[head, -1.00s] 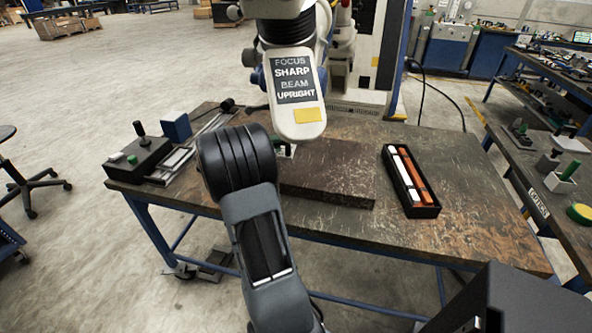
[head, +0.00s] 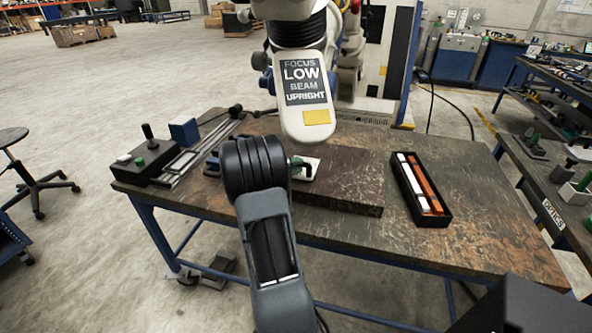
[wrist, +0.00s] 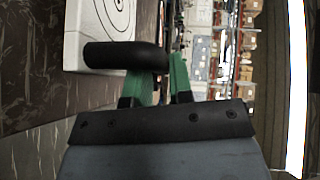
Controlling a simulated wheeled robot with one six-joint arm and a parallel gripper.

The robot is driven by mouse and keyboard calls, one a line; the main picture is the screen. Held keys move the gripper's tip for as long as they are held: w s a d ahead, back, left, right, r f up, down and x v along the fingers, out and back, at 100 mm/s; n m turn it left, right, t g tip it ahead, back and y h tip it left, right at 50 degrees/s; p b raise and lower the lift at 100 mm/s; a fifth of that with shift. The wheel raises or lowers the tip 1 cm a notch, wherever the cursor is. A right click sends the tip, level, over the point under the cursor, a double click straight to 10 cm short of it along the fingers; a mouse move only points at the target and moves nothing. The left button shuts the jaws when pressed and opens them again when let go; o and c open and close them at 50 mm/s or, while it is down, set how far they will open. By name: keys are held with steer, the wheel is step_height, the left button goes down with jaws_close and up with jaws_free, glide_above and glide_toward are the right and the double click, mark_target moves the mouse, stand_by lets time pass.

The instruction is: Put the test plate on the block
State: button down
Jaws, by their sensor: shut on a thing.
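The test plate (head: 309,171) is a small white plate beside my wrist in the head view, over the left part of the dark stone block (head: 345,192). I cannot tell whether it touches the block. In the wrist view the plate (wrist: 98,28) shows black rings at upper left, with a thick black handle (wrist: 122,55) in front. My gripper (wrist: 164,70) has green fingers and is shut on that handle. In the head view the green fingers (head: 298,162) show just below the microscope head (head: 304,95), whose screen reads focus low, beam upright.
A black tray (head: 443,216) with white and orange bars lies right of the block. A black control box (head: 147,162) and a rail (head: 205,145) are at left, near a blue upright plate (head: 184,132). The microscope head hangs close over the block's rear left.

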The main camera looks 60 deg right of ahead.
steer(key=shift+f, duration=0.55)
steer(key=c, duration=1)
jaws_free()
steer(key=shift+a, duration=0.1)
steer(key=v, duration=1.1)
steer(key=s+a+m+t+y, duration=0.2)
steer(key=a+m+y, duration=0.3)
steer(key=a+m, duration=0.6)
steer(key=s+a+m+t+y, duration=0.3)
steer(key=a+m+t+y, duration=0.1)
steer(key=a+m, duration=0.7)
steer(key=s+a+r+m+t+y, duration=0.1)
steer(key=s+a+m+t+y, duration=0.2)
steer(key=a+m+y, duration=0.3)
steer(key=shift+a+r+m+p, duration=0.1)
steer(key=shift+a+m+p, duration=0.2)
steer(key=shift+a+m, duration=2.35)
